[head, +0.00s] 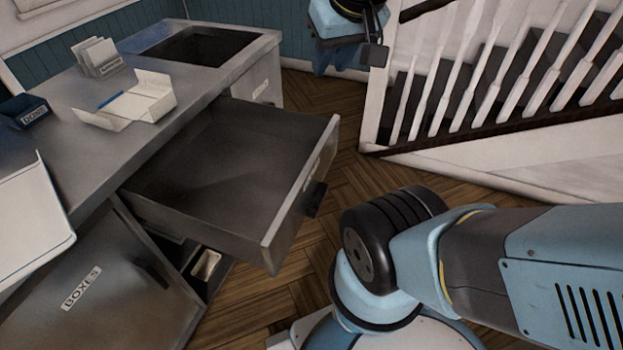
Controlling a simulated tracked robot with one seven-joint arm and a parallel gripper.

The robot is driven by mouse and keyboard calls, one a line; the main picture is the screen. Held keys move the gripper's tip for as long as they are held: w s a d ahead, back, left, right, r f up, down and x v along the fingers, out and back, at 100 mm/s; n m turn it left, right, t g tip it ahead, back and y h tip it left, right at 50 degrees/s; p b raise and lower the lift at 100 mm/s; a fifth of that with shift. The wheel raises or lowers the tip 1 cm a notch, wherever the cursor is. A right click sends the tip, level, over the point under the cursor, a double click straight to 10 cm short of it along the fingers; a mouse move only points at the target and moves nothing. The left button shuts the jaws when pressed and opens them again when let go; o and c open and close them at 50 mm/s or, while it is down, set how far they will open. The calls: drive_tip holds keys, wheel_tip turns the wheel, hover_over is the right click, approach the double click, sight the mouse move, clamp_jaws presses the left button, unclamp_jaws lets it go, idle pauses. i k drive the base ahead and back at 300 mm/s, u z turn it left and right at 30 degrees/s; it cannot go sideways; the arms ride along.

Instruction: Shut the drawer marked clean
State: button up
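A grey metal drawer (275,232) stands pulled far out from under the counter, toward the right. Its inside looks empty. Its front carries a pale label (312,172) and a dark handle (316,198); the label is too oblique to read, so I cannot tell if it says clean. A blue and black end part of my arm shows at the top edge, beyond the drawer and apart from it. A dark block there may belong to my gripper (374,55), but I cannot make out two fingers or anything held.
The counter (200,98) holds an open white box (150,97), a card stand (98,57) and a blue bin (24,112). A shut front with a label (262,88) is farther back. A BOXES door (125,290) is below. A white railing (480,80) bounds the wooden floor (335,165).

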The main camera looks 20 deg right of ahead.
sight(241, 179)
drive_tip(key=z, duration=1.1)
drive_tip(key=k, duration=1.5)
drive_tip(key=u, duration=0.85)
drive_tip(key=i, duration=1)
drive_tip(key=z, duration=0.05)
